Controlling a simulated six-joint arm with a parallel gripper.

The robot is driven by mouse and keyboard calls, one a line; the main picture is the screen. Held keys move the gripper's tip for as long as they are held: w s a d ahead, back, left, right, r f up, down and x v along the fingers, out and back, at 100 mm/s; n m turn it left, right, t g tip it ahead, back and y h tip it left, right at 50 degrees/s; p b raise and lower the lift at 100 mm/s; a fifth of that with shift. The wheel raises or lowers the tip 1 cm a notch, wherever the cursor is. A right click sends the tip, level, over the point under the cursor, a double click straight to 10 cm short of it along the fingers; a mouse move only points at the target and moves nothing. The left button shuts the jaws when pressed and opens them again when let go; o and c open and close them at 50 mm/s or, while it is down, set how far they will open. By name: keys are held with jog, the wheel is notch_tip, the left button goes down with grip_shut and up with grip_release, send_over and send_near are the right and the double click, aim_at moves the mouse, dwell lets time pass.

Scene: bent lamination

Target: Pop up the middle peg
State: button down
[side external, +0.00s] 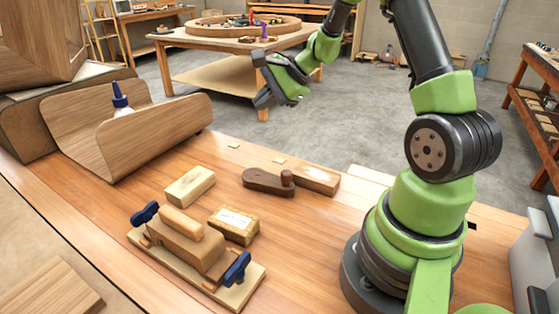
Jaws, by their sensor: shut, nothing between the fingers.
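My gripper (268,88) hangs in the air at the upper middle, well above the bench, shut and empty. It points down and left, and nothing touches it. I cannot make out a row of pegs or a middle peg. A wooden fixture (185,238) with blue knobs (145,213) at its two ends lies at the front of the bench, far below and left of my gripper.
On the bench (300,235) lie a pale block (190,185), a block with a white top (233,225), and a dark wooden plane (268,181) touching or close to another block (316,179). A curved wooden sheet (85,140) with a blue-capped bottle (121,101) stands left. The bench's middle right is clear.

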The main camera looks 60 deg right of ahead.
aim_at(280, 162)
jog(key=d+f+m+h, duration=0.1)
jog(key=d+f+m, duration=0.3)
jog(key=d+f, duration=0.2)
jog(key=shift+s+f, duration=0.35)
jog(key=shift+a+f, duration=0.1)
jog(key=shift+f, duration=4.3)
jog(key=shift+f, duration=0.4)
